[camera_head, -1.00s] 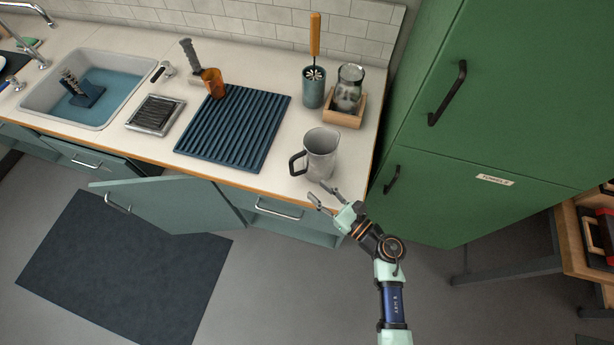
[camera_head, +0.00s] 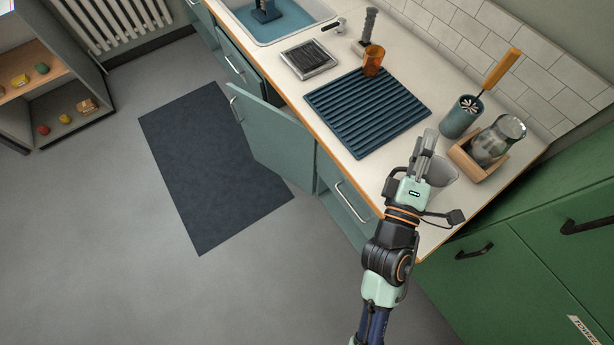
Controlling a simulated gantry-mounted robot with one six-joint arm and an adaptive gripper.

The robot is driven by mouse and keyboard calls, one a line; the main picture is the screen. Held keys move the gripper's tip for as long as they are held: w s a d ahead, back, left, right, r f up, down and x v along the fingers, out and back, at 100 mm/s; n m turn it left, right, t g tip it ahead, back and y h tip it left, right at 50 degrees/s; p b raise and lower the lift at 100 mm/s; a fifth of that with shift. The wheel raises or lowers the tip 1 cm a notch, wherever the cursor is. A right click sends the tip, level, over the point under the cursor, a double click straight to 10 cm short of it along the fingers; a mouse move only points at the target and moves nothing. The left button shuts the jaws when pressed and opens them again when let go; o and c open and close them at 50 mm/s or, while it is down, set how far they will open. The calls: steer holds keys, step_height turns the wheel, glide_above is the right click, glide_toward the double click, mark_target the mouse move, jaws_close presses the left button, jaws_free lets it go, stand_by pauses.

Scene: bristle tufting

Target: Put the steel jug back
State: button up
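The steel jug (camera_head: 442,172) is at the front right end of the counter, mostly hidden behind my gripper. Part of its pale grey body shows to the right of the fingers; its handle cannot be made out. My gripper (camera_head: 426,143) is over the left side of the jug, with its fingers pointing toward the back of the counter. The fingers overlap the jug in the picture. I cannot tell whether they touch it or have closed on the handle.
A ribbed blue drying mat (camera_head: 365,112) lies left of the jug. A teal brush holder (camera_head: 461,117) and a glass jar in a wooden stand (camera_head: 468,161) are close behind. An amber cup (camera_head: 373,60) stands beyond the mat. A cupboard door (camera_head: 270,150) hangs open below.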

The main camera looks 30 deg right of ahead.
steer(key=w+a+m+y, duration=0.4)
steer(key=a+y, duration=0.1)
steer(key=a, duration=0.6)
steer(key=w+a+m+y, duration=0.4)
steer(key=a+m+y, duration=0.15)
steer(key=a, duration=0.55)
steer(key=s+a+f+g+y, duration=0.1)
steer(key=a+y, duration=0.4)
steer(key=a, duration=0.6)
steer(key=shift+s+a+f+n+g, duration=0.3)
steer(key=shift+s+f+n, duration=0.1)
steer(key=shift+f, duration=0.1)
steer(key=shift+y, duration=0.25)
